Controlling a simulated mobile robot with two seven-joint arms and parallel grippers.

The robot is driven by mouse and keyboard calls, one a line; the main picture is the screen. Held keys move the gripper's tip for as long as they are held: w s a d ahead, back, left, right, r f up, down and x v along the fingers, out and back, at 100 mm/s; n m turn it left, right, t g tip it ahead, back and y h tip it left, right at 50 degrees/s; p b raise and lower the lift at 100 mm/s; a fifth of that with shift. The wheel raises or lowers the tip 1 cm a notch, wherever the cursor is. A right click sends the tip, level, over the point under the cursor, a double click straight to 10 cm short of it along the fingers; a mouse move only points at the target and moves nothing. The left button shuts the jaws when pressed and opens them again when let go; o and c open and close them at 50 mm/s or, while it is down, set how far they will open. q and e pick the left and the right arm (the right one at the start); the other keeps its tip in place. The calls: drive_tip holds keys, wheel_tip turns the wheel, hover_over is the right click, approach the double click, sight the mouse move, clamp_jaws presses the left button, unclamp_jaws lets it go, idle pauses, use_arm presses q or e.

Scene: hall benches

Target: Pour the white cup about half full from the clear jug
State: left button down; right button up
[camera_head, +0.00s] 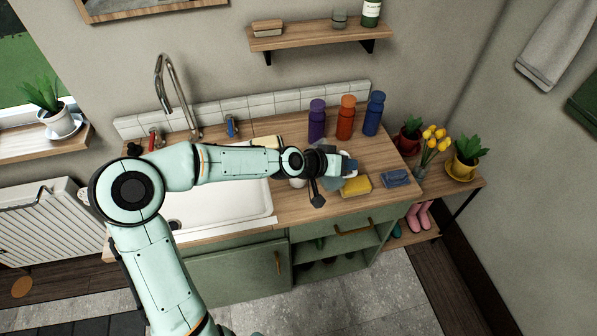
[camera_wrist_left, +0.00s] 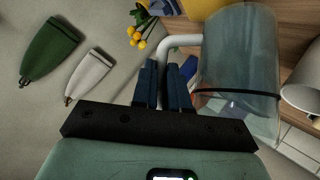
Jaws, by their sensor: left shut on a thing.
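My left gripper (camera_head: 335,162) is above the wooden counter, right of the sink. In the left wrist view the left gripper (camera_wrist_left: 168,84) is shut on the white handle of the clear jug (camera_wrist_left: 240,45). The jug is bluish and see-through, with a dark line around it; how much it holds and its tilt are unclear. In the head view the jug (camera_head: 350,166) is mostly hidden by the gripper. The white cup (camera_wrist_left: 302,85) is at the right edge of the wrist view, beside the jug, partly cut off. In the head view the cup (camera_head: 298,182) shows only slightly under my arm.
A yellow sponge (camera_head: 356,186) and a folded blue cloth (camera_head: 396,178) lie on the counter near the gripper. Purple, orange and blue bottles (camera_head: 345,118) stand behind. The white sink (camera_head: 225,205) is left. Potted plants and yellow flowers (camera_head: 433,138) stand at the right.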

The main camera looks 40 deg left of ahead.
use_arm(q)
drive_tip(key=shift+a+r+h, duration=0.25)
drive_tip(key=shift+r+h, duration=0.05)
drive_tip(key=shift+r, duration=0.1)
idle(1.2)
drive_tip(key=shift+s+a+r+n+t+h, duration=0.1)
drive_tip(key=shift+a+r+n+t+h, duration=0.1)
drive_tip(key=shift+a+n+t+h, duration=0.35)
idle(5.3)
